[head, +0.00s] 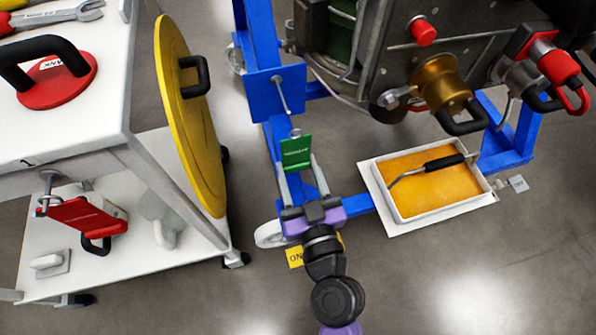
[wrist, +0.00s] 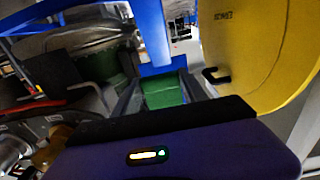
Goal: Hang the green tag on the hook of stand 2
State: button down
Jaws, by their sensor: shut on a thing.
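The green tag (head: 295,153) is a small flat plate with pale lettering and a metal ring at its top. My gripper (head: 298,164) is shut on it, with one finger at each side, and holds it over the blue stand's lower frame. A blue stand (head: 263,42) rises behind it. Its blue plate bears a metal hook (head: 281,96), above and a little left of the tag, apart from it in the picture. The wrist view shows the green tag (wrist: 163,92) between the fingers, with a blue part of the stand (wrist: 153,35) beyond. I cannot read the stand's number.
A yellow disc (head: 183,115) with a black handle leans at the white cart (head: 70,120) on the left. The turbine (head: 385,60) hangs at upper right. A yellow label (head: 295,257) is partly hidden.

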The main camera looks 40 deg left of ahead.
jog(key=shift+w+a+r+p, duration=0.2)
jog(key=shift+a+p, duration=0.1)
jog(key=shift+a, duration=0.2)
jog(key=shift+p+x, duration=0.4)
jog(key=shift+x, duration=1.45)
jog(key=shift+w+a+f+b, duration=0.15)
jog(key=shift+w+a+b, duration=0.25)
jog(key=shift+b, duration=0.2)
jog(key=c, duration=0.6)
grip_release()
jog(key=shift+o, duration=0.5)
jog(key=shift+s, duration=0.1)
